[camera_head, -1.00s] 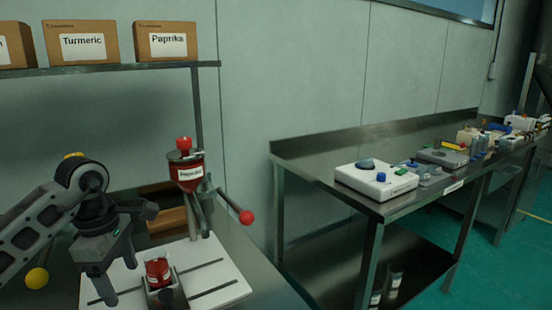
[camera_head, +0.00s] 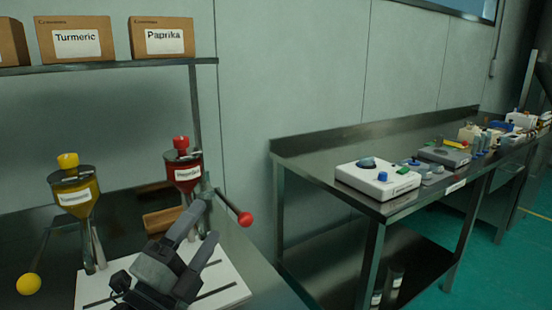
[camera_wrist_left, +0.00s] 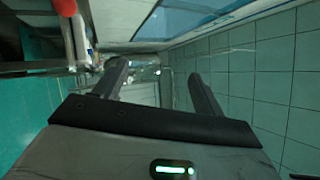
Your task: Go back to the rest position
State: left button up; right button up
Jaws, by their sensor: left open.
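My left gripper (camera_head: 206,226) is open and empty, with its fingers pointing up and to the right in the head view. It is above the white board (camera_head: 232,293), in front of the red paprika dispenser (camera_head: 187,174). In the left wrist view the two spread fingers (camera_wrist_left: 160,78) have nothing between them. The red container seen on the board earlier is hidden now behind the gripper. My right gripper is not in view.
A yellow dispenser (camera_head: 76,195) stands left of the red one; its lever ends in a yellow ball (camera_head: 29,284). The red dispenser's lever ball (camera_head: 245,218) sticks out right, close to the gripper. Spice boxes (camera_head: 162,37) stand on the shelf above. A steel table (camera_head: 322,171) with devices stands right.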

pick_arm(q)
jog(key=s+a+f+n+g+y, duration=0.3)
jog(key=a+f+n+y, duration=0.25)
jog(key=f+n, duration=0.25)
jog(key=s+a+f+n+g+y, duration=0.2)
jog(key=a+f+n+g+y, duration=0.15)
jog(key=f+n+y, duration=0.35)
jog(key=s+f+n+g+h, duration=0.1)
jog(key=s+f+n+g, duration=0.4)
jog(key=s, duration=0.5)
jog(key=s+f+n+g+h, duration=0.1)
jog(key=s+f+n+g, duration=0.1)
jog(key=s+f+g, duration=0.45)
jog(key=w+d+f+t+h, duration=0.3)
jog(key=d+f+t, duration=0.3)
jog(key=t, duration=0.2)
jog(key=shift+w+d, duration=0.25)
jog(key=shift+d, duration=0.05)
